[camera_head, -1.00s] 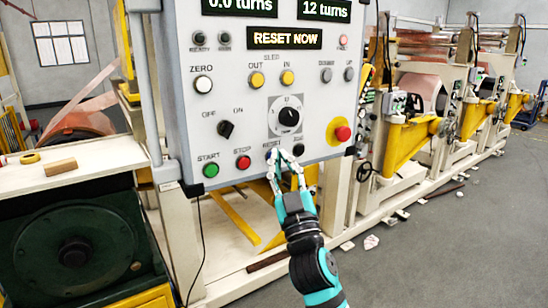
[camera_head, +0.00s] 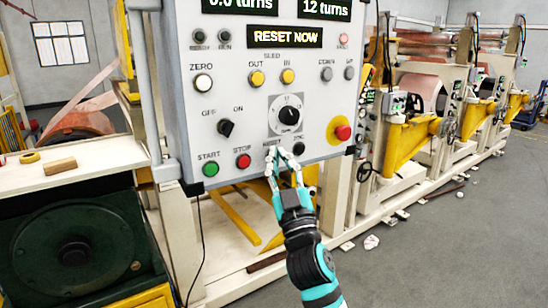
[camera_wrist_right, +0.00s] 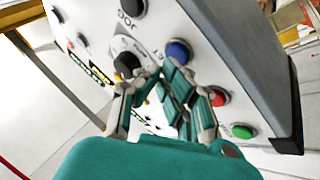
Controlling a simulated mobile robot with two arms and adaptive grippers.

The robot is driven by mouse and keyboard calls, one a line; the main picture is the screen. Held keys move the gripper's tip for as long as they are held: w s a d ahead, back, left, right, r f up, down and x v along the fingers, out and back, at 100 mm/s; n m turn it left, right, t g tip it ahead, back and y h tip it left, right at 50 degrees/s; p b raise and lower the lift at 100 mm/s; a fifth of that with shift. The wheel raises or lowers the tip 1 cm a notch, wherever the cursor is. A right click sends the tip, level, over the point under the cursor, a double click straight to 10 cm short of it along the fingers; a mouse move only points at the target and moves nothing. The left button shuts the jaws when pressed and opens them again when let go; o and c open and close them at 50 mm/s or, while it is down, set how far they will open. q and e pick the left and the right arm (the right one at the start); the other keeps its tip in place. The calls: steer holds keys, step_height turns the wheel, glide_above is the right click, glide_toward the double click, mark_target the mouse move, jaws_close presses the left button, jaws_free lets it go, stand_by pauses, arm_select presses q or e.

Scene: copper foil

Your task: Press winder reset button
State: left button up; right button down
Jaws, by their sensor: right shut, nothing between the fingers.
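The winder control panel (camera_head: 215,105) fills the middle of the head view, its display (camera_head: 285,36) reading "RESET NOW". My right gripper (camera_head: 275,152) is shut and empty, its fingertips at the lower edge of the panel, right of the red STOP button (camera_head: 243,161). They cover the reset button in the head view. In the right wrist view, the blue reset button (camera_wrist_right: 178,51) shows just beyond the fingertips of my right gripper (camera_wrist_right: 165,74). I cannot tell whether they touch it. My left gripper is not in view.
The green START button (camera_head: 210,170) and black jog button (camera_head: 298,148) flank this spot. The red emergency knob (camera_head: 343,133) is to the right. Open floor lies at lower right.

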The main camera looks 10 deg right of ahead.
steer(key=shift+w+a, duration=0.1)
steer(key=shift+w, duration=0.3)
stand_by(0.9)
steer(key=shift+s+d+y, duration=0.3)
steer(key=shift+s, duration=0.55)
steer(key=s, duration=0.2)
steer(key=s+d+p, duration=0.1)
steer(key=s, duration=0.1)
steer(key=shift+s+d+p, duration=0.2)
steer(key=shift+s+p, duration=0.1)
steer(key=shift+s, duration=0.05)
stand_by(0.8)
